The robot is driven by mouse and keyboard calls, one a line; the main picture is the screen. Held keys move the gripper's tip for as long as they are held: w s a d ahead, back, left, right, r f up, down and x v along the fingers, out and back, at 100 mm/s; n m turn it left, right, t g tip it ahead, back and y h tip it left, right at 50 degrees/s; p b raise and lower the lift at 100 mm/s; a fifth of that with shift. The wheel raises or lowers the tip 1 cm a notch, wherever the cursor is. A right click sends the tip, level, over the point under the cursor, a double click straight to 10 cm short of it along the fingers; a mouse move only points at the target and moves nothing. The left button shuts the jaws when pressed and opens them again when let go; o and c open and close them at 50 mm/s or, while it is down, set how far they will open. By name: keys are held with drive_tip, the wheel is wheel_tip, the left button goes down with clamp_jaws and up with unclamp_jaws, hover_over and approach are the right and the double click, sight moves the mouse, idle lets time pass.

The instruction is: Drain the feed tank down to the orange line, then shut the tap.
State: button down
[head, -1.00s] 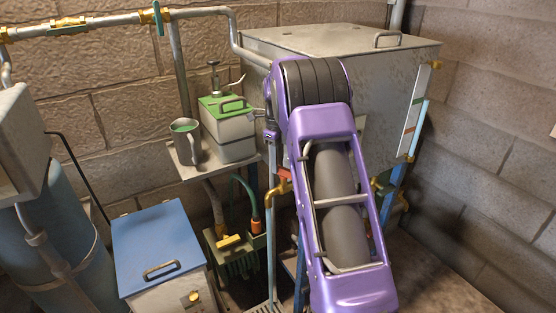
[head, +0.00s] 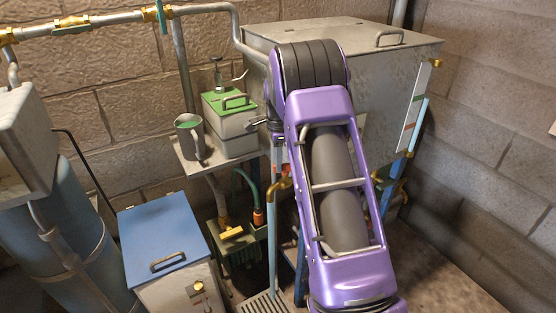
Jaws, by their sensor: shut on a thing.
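The feed tank (head: 300,38) is the big grey metal box at the back right. Its sight gauge (head: 419,125) on the right side has a white board with a green mark above an orange line (head: 408,126). The blue column in the gauge stands near the green mark, above the orange line. The brass tap (head: 282,185) is below the tank, and a pale blue stream (head: 272,240) falls from its spout. My gripper (head: 278,160) points down at the tap and appears shut on its small red handle. My purple arm hides most of the handle.
A floor grate (head: 262,303) lies under the stream. A shelf (head: 215,167) left of the tap holds a mug (head: 190,136) and a green-topped can (head: 230,125). A blue-lidded box (head: 163,245) stands at front left. Pipes run along the back wall.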

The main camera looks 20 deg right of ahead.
drive_tip(key=shift+n, duration=0.3)
drive_tip(key=c, duration=0.8)
unclamp_jaws()
drive_tip(key=shift+c, duration=0.2)
wheel_tip(320, 180, up, 18)
drive_tip(key=p, duration=0.2)
drive_tip(key=shift+f, duration=0.25)
drive_tip(key=shift+s, duration=0.1)
idle(5.0)
